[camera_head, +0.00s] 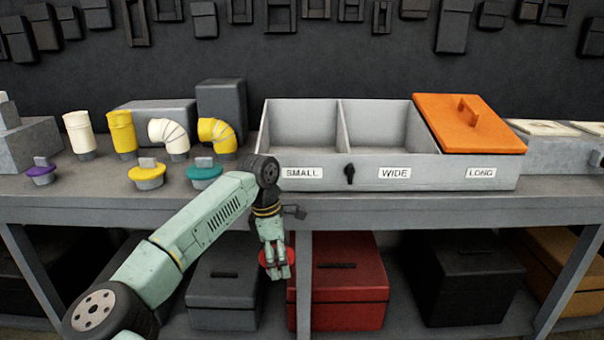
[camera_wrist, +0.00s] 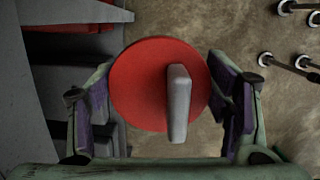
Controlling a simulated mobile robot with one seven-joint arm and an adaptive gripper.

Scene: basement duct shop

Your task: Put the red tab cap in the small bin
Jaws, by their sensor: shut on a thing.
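The red tab cap (camera_wrist: 140,85) is a round red disc with an upright grey tab. It sits between the two fingers of my gripper (camera_wrist: 163,110), which is shut on it in the wrist view. In the head view my gripper (camera_head: 275,272) hangs in front of the bench, below the top's front edge, with part of the red cap (camera_head: 265,258) showing behind the fingers. The small bin (camera_head: 300,128) is the left compartment of the grey divided box, labelled SMALL. It is open and looks empty, and lies above and beyond my gripper.
The WIDE compartment (camera_head: 385,128) is open; an orange lid (camera_head: 468,130) covers LONG. Purple (camera_head: 41,179), yellow (camera_head: 147,182) and teal (camera_head: 204,182) caps stand on the bench (camera_head: 400,205) at left, before white and yellow pipes. Lidded boxes, including a red one (camera_head: 340,285), fill the lower shelf.

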